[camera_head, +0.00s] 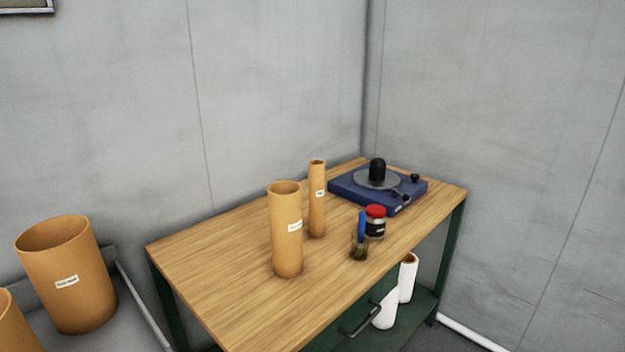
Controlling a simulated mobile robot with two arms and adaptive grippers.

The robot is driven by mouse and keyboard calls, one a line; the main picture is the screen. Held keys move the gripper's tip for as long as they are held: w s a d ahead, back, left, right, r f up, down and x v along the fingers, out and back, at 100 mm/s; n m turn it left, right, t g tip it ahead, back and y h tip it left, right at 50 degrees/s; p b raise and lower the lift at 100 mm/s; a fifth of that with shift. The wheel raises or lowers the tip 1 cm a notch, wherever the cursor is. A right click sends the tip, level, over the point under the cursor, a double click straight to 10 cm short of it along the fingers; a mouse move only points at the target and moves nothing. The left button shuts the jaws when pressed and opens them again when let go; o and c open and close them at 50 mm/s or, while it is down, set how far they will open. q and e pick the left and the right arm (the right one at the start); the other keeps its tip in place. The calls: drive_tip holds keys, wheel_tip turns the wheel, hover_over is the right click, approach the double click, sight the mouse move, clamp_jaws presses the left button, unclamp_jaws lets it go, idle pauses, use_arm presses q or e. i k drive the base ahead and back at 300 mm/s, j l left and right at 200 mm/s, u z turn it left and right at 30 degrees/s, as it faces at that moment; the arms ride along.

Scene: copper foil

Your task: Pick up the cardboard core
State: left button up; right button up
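Several orange-brown cardboard cores with small white labels are in the head view. A medium-width core (286,235) stands upright on the wooden table (215,275). A slim core (317,205) stands upright just behind it to the right. A wide, short core (66,280) stands on a grey surface (120,325) at the lower left. Part of another core (12,325) shows at the left edge, cut off by the frame. The label text is too small to read. Neither of my grippers is in view.
A blue device with a round plate (345,190) sits at the table's far right. A red-lidded jar (376,222) and a small cup with a blue item (359,248) stand near the front edge. White rolls (407,280) are on the lower shelf. Grey walls enclose the corner.

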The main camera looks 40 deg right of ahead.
sight(316, 167)
drive_tip(key=l, duration=1)
drive_tip(key=l+u, duration=0.15)
drive_tip(key=l, duration=0.85)
drive_tip(key=k+l, duration=0.15)
drive_tip(key=l, duration=0.85)
drive_tip(key=k+l, duration=0.5)
drive_tip(key=k, duration=0.2)
drive_tip(key=i+l+z, duration=0.15)
drive_tip(key=l, duration=0.25)
drive_tip(key=i+l+z, duration=0.1)
drive_tip(key=l, duration=0.35)
drive_tip(key=i+l+z, duration=0.15)
drive_tip(key=l, duration=0.2)
